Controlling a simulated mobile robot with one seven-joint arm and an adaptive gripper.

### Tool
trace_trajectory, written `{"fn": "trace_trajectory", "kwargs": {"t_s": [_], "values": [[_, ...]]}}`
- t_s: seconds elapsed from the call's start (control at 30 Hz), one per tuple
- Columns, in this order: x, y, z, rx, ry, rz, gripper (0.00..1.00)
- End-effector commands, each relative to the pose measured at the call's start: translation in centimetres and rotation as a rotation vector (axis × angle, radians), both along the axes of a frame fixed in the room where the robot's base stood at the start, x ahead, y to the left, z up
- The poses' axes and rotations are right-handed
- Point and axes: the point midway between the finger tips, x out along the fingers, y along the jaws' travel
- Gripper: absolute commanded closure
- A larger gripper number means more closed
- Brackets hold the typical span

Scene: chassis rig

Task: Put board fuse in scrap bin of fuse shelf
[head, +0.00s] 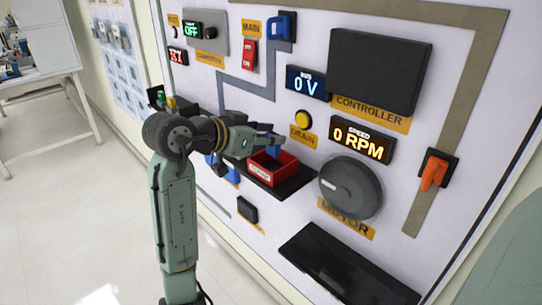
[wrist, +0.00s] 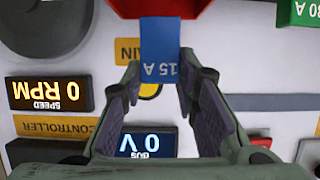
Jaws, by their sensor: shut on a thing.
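A blue fuse marked 15 A (wrist: 160,50) is held between the fingertips of my gripper (wrist: 158,82). In the head view, my gripper (head: 272,138) is at the fuse shelf (head: 292,188), and the blue fuse (head: 273,151) shows just above the red scrap bin (head: 264,173). The red bin (wrist: 160,7) is cut off at the top edge of the wrist view, where the fuse's far end overlaps it. I cannot tell whether that end is inside the bin or only above it.
A green block marked 30 A (wrist: 298,13) is near the bin. Around the shelf are the grey motor disc (head: 350,187), the yellow drain button (head: 303,119) and the 0 V display (head: 306,84). My arm hides part of the shelf's left side.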

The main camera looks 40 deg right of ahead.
Motion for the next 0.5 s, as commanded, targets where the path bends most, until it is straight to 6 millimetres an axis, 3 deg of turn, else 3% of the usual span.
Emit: {"fn": "trace_trajectory", "kwargs": {"t_s": [0.3, 0.5], "values": [[0.0, 0.0, -4.0, 0.0, 0.003, 0.0, 0.91], [0.0, 0.0, -4.8, -0.001, -0.002, 0.0, 0.91]]}}
